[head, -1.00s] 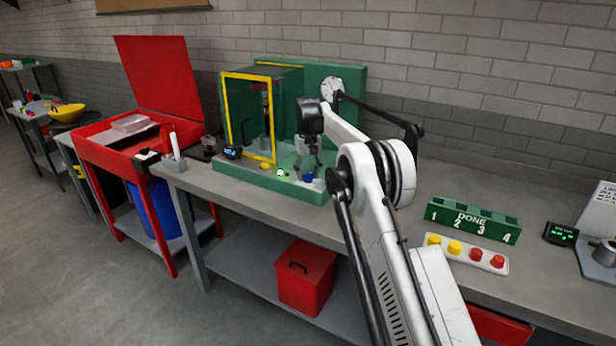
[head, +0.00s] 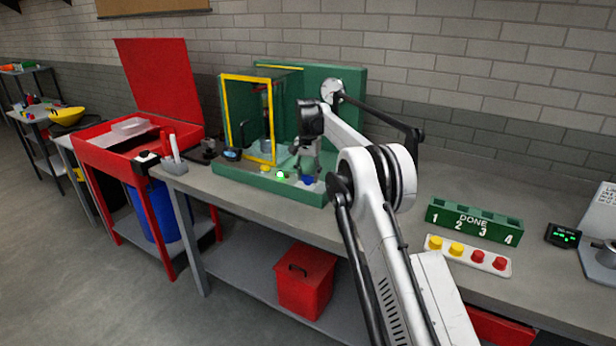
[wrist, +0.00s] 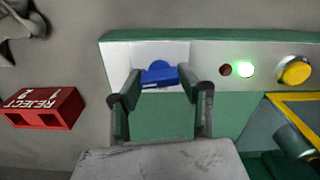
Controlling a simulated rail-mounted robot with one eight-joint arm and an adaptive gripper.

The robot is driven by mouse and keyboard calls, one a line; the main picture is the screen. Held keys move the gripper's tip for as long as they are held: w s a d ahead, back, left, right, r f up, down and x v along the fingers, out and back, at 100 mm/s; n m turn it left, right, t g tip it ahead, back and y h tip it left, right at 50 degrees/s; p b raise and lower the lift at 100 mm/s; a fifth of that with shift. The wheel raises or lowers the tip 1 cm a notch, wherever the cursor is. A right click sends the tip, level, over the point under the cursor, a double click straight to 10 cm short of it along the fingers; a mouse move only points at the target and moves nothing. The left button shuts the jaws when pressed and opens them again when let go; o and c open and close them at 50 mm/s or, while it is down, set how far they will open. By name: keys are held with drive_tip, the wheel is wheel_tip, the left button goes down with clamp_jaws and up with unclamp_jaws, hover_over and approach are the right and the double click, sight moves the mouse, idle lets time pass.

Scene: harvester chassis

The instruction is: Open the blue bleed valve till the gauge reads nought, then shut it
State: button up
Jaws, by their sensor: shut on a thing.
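The blue bleed valve (wrist: 159,74) sits on a pale plate at the front edge of the green test rig. In the head view the valve (head: 308,181) is a small blue spot under my gripper (head: 308,174). In the wrist view my gripper (wrist: 160,92) has one finger on each side of the blue handle and is shut on it. The fingertips hide part of the contact. The round white gauge (head: 331,90) stands on the rig's back panel; its needle is too small to read.
A green lamp (wrist: 245,69) is lit beside a dark red one (wrist: 225,70) and a yellow button (wrist: 295,71). A yellow-framed guard (head: 224,115) stands left of my gripper. A red REJECT block (wrist: 62,108) and a green DONE rack (head: 432,212) are nearby.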

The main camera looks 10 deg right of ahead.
idle(0.3)
drive_tip(key=o, duration=1.2)
drive_tip(key=shift+c, duration=0.2)
drive_tip(key=shift+r, duration=0.1)
wheel_tip(320, 180, up, 12)
